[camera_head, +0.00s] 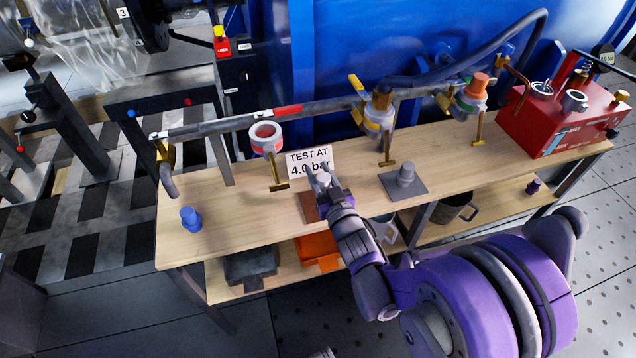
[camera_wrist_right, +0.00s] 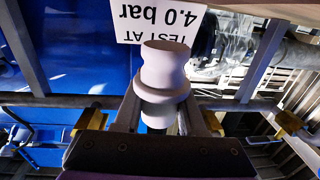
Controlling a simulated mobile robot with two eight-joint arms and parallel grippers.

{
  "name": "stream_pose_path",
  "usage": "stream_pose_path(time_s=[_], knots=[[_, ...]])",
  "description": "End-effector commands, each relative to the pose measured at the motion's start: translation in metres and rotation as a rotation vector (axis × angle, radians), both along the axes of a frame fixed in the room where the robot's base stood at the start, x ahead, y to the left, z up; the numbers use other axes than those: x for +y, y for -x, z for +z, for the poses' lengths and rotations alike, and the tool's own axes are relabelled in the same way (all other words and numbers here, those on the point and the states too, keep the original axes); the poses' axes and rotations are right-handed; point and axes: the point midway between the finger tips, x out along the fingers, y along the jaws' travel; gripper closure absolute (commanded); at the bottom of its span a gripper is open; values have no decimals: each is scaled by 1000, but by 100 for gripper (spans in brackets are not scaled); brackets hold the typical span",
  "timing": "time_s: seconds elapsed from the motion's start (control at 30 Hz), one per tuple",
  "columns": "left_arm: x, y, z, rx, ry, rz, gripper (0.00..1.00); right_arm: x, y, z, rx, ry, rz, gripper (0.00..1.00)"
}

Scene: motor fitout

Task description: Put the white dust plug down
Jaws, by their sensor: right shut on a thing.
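The white dust plug (camera_wrist_right: 163,68) is held upright between the fingers of my right gripper (camera_wrist_right: 158,118), and its wide rounded end shows clearly in the wrist view. In the head view my right gripper (camera_head: 324,184) is over the wooden bench, just in front of the "TEST AT 4.0 bar" sign (camera_head: 309,161). The white plug (camera_head: 323,179) is small there and partly hidden by the fingers. A reddish-brown mat (camera_head: 308,208) lies under and beside the gripper, partly covered by it. My left gripper is not in view.
A grey plug (camera_head: 406,172) stands on a dark grey mat (camera_head: 416,188) to the right. A blue plug (camera_head: 190,217) stands at the bench's left. Brass-footed stands hold a pipe (camera_head: 240,121) along the back. A red box (camera_head: 565,118) sits at the right end. The bench's left front (camera_head: 240,220) is clear.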

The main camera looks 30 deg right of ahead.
Motion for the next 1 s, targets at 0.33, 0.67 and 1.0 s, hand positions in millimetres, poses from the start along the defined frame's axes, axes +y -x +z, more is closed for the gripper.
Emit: stream_pose_path(time_s=[0.33, 0.67, 1.0], knots=[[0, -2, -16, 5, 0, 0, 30, 0, 0, -30, -1, 1, 1, 100], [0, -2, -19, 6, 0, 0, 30, 0, 0, -33, 0, 1, 0, 46], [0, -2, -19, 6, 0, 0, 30, 0, 0, -33, 0, 1, 0, 30]])
